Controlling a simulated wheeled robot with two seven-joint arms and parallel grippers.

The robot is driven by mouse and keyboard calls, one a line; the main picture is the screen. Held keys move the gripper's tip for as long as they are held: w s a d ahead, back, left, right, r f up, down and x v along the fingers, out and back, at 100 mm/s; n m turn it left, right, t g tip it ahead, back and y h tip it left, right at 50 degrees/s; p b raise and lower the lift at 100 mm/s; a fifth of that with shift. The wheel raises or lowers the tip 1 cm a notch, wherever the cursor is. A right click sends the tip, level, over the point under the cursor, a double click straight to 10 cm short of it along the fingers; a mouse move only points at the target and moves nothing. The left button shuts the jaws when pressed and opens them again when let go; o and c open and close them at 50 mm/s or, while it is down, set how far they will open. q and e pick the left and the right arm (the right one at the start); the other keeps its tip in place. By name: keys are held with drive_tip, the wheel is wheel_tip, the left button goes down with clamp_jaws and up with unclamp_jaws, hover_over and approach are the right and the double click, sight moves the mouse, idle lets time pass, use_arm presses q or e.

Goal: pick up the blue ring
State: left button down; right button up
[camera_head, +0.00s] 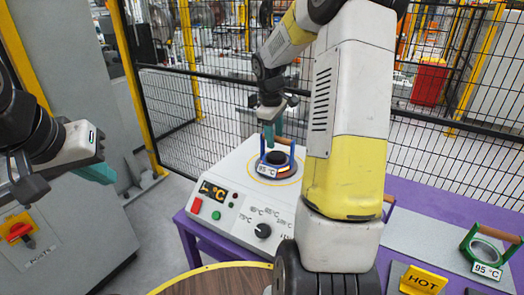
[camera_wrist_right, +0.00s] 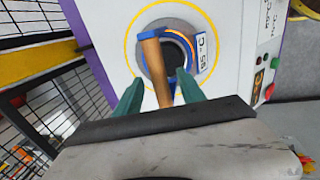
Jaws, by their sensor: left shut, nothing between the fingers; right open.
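The blue ring (camera_head: 291,159) sits on the round plate of the white heater box (camera_head: 225,178), with a wooden handle (camera_head: 285,141) across its top and a white temperature tag. It also shows in the right wrist view (camera_wrist_right: 189,44), around a dark centre. My right gripper (camera_head: 268,136) points down just above the ring. In the right wrist view its teal fingers (camera_wrist_right: 160,88) are apart, with the handle (camera_wrist_right: 155,66) appearing between them; contact is not visible. My left gripper (camera_head: 97,173) is shut and empty at the far left, away from the heater.
A green ring (camera_head: 467,245) tagged 95 °C and a yellow HOT sign (camera_head: 423,280) stand on the purple table (camera_head: 428,205) at the right. The heater's front has a dial (camera_head: 263,230) and buttons. Black mesh fence (camera_head: 215,85) stands behind. My right arm hides the table's middle.

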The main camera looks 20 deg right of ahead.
drive_tip(key=shift+f, duration=0.2)
idle(0.6)
clamp_jaws()
idle(1.3)
